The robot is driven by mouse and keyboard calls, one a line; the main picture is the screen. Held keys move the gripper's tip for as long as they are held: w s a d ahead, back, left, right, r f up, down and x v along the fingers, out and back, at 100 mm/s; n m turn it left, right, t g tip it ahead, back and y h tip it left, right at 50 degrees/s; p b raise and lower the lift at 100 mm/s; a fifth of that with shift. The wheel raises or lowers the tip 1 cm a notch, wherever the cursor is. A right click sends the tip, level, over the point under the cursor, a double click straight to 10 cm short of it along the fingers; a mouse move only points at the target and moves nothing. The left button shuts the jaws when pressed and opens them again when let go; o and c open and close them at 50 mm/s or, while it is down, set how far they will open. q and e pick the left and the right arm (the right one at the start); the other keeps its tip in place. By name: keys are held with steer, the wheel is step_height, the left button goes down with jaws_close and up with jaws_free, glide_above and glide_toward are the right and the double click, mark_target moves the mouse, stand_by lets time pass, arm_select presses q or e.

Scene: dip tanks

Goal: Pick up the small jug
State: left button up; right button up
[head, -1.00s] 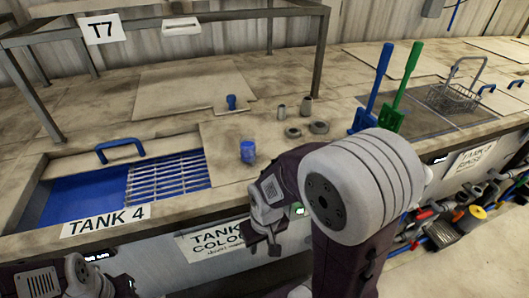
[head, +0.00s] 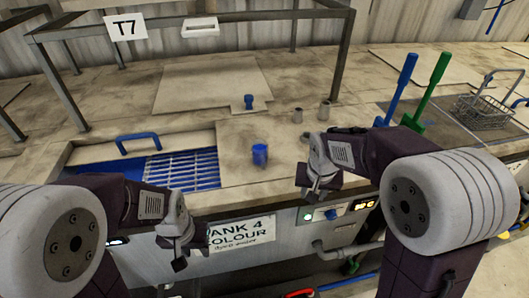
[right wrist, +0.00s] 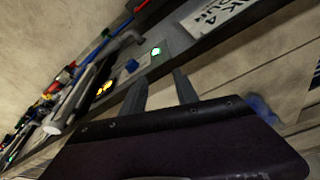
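The small blue jug (head: 260,154) stands upright on the worktop, right of the tank 4 opening. My right gripper (head: 310,193) is at the front edge of the worktop, right of the jug and nearer to me, apart from it. In the right wrist view its two fingers (right wrist: 162,90) are spread with nothing between them. A blurred blue shape (right wrist: 264,108), likely the jug, shows at the right there, partly hidden by the gripper body. My left gripper (head: 190,254) is low in front of the tank's front panel, empty, its fingers seemingly apart.
The tank 4 opening (head: 105,152) has a blue handle (head: 138,142) and a grating. A blue paddle (head: 401,88) and green paddle (head: 432,85) stand right, near a wire basket (head: 484,112). A frame (head: 343,60) rises behind.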

step_height(320, 180, up, 8)
steer(key=r+n+t+p, duration=0.1)
steer(key=p, duration=0.4)
glide_above(264, 161)
steer(key=s+d, duration=0.3)
steer(key=d, duration=0.2)
steer(key=shift+n+y, duration=0.3)
steer(key=shift+n, duration=0.4)
steer(key=a+f, duration=0.1)
steer(key=a+p, duration=0.1)
steer(key=a, duration=0.1)
steer(key=w+a+f, duration=0.1)
steer(key=a, duration=0.1)
steer(key=shift+a+f+p, duration=0.2)
steer(key=shift+f+p, duration=0.15)
steer(key=shift+w+f, duration=0.35)
steer(key=shift+f, duration=0.1)
steer(key=p+x, duration=0.2)
steer(key=x, duration=0.2)
steer(key=shift+d+f, duration=0.1)
steer(key=shift+f, duration=0.15)
steer(key=shift+w+f, duration=0.2)
steer(key=shift+t, duration=0.3)
jaws_close()
steer(key=shift+r, duration=0.1)
